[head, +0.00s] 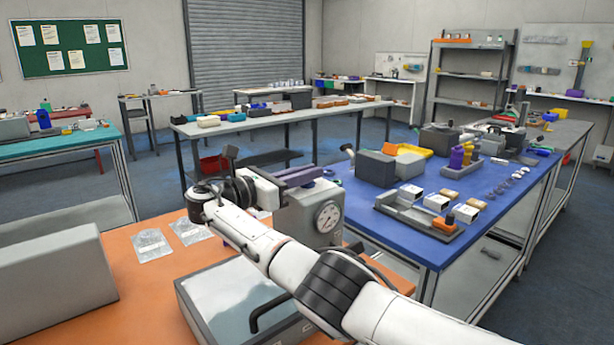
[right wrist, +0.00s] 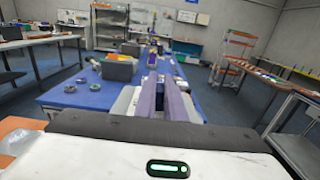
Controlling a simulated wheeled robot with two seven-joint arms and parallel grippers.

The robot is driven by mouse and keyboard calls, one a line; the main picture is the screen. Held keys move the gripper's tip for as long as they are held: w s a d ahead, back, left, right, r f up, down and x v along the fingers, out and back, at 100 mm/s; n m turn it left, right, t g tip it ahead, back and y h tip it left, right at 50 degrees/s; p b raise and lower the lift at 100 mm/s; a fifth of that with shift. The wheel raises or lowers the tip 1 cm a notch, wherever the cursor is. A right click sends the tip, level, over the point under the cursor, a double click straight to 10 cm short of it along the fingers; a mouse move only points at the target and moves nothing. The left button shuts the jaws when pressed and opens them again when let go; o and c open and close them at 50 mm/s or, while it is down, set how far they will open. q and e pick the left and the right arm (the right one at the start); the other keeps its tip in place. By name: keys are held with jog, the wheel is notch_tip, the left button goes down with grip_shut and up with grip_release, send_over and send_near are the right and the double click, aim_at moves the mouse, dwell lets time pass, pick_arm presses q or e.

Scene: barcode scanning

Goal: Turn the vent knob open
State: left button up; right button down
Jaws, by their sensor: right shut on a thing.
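A grey box-shaped machine with a round dial gauge (head: 310,212) on its front stands at the back of the orange bench. My right gripper (head: 308,174) is at its top, its purple fingers lying level over the machine's upper edge. In the right wrist view the purple fingers (right wrist: 164,88) run forward, close together with a narrow gap. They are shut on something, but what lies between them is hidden. I cannot make out the vent knob; the gripper and arm cover that part of the machine. My left gripper is not in view.
Clear packets (head: 152,245) lie at left, near a grey box (head: 55,285). A blue table (head: 385,240) with boxes stands at right.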

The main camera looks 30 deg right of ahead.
dwell(0.5)
jog(key=c, duration=1.8)
grip_release()
jog(key=shift+d, duration=0.1)
jog(key=shift+c, duration=0.2)
